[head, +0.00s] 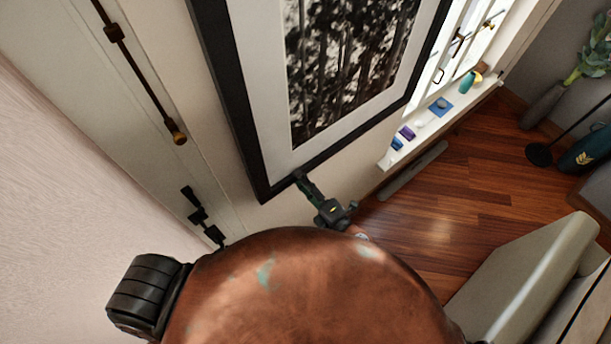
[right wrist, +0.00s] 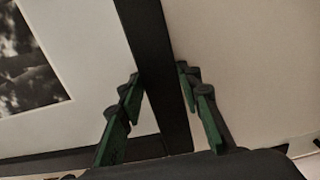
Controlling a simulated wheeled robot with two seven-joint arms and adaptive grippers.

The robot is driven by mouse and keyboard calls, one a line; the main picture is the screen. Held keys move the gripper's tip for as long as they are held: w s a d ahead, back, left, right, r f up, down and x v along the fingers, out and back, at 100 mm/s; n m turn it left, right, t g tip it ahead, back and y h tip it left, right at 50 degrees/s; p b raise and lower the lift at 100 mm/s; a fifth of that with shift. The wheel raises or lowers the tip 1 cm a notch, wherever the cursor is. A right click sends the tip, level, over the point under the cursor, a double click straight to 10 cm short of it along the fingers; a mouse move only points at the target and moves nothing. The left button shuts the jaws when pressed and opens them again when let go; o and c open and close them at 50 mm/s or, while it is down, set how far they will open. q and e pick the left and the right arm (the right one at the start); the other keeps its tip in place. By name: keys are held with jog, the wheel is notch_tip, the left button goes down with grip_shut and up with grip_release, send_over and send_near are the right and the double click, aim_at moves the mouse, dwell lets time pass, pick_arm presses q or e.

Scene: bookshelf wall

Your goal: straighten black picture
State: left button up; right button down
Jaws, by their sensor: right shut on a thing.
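The black picture (head: 228,98) hangs on the pale wall, with a black frame, a white mat and a dark tree print. It looks slanted in the head view, but that view is slanted too, so I cannot tell its true tilt. My right gripper (head: 299,178) is at the frame's lower edge. In the right wrist view its fingers (right wrist: 158,84) stand on both sides of a black frame bar (right wrist: 152,50), shut on it. Part of the mat and print shows left of the bar. My left gripper is not in view.
A white shelf (head: 440,125) with small coloured items is right of the picture. A pale panel with a dark rod (head: 143,80) is on the left.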

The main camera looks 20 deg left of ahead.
jog(key=shift+f, duration=0.1)
jog(key=c, duration=1.4)
grip_release()
jog(key=v, duration=1.2)
